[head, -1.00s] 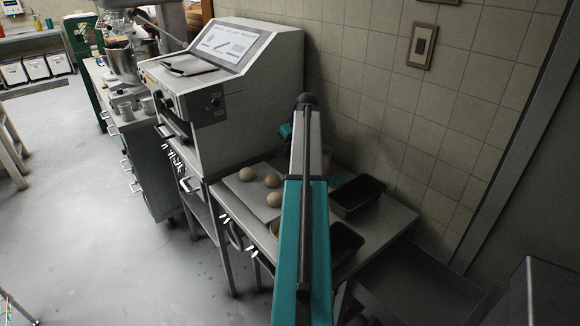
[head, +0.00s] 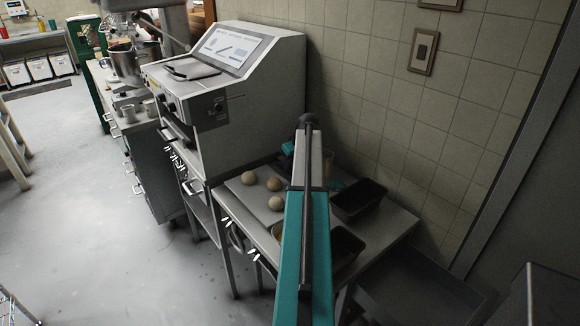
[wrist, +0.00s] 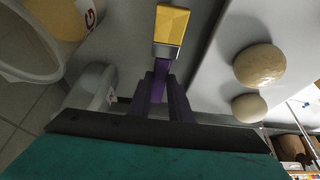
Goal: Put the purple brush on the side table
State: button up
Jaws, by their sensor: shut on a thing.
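The purple brush (wrist: 161,85) shows in the wrist view, with a purple handle, a metal ferrule and a yellow head that points up the picture. My gripper (wrist: 163,92) is shut on its handle. In the head view, my arm hides the brush and most of the gripper; a teal part of mine shows just left of the arm, above the table. A grey metal table (head: 393,226) stands against the tiled wall, under my arm. I cannot tell for sure that it is the side table.
Several dough balls (head: 249,178) lie on a pale board at the table's left; two show in the wrist view (wrist: 258,65). Dark tins (head: 357,199) stand at its right. A white tub (wrist: 32,45) is near the gripper. A large grey machine (head: 245,105) rises left of the table.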

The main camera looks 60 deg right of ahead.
jog(key=shift+f, duration=0.4)
jog(key=shift+f, duration=0.1)
jog(key=o, duration=0.9)
jog(key=shift+r, duration=0.25)
jog(key=b+v, duration=0.2)
jog(key=v, duration=0.9)
jog(key=shift+s+a+r, duration=0.15)
jog(key=shift+s+r, duration=0.05)
jog(key=shift+r, duration=0.15)
